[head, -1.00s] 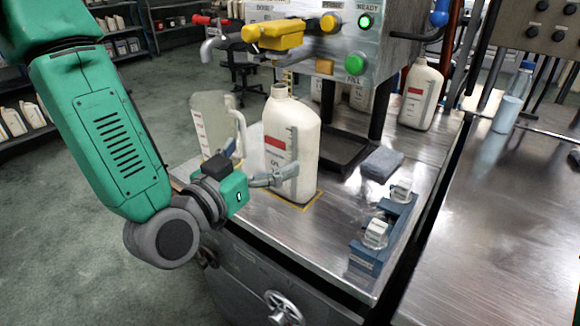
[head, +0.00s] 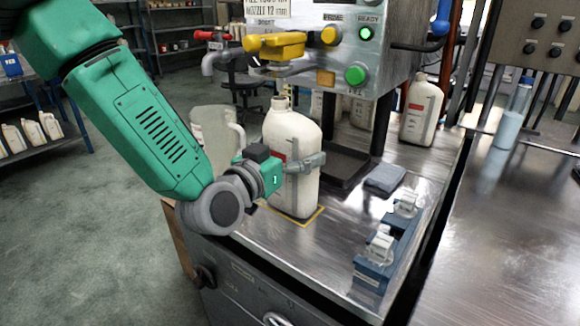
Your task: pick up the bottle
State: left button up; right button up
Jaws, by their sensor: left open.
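The white bottle (head: 293,136) stands upright and uncapped inside a yellow outline on the steel bench, in the middle of the head view. My left gripper (head: 308,166) is at the bottle's lower half, its fingers on either side of it. One finger lies across the front of the bottle; the other is mostly hidden behind it. The gripper is open, and I cannot tell whether the fingers touch the bottle. My right gripper is not in view.
A translucent jug (head: 214,138) stands just left of the bottle, behind my left arm. The filling machine (head: 343,66) with its yellow nozzle handle (head: 274,45) is above and behind.

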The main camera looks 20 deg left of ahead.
pick_arm(q)
jog(key=shift+d, duration=0.25)
jog(key=c, duration=0.8)
jog(key=shift+a+r, duration=0.1)
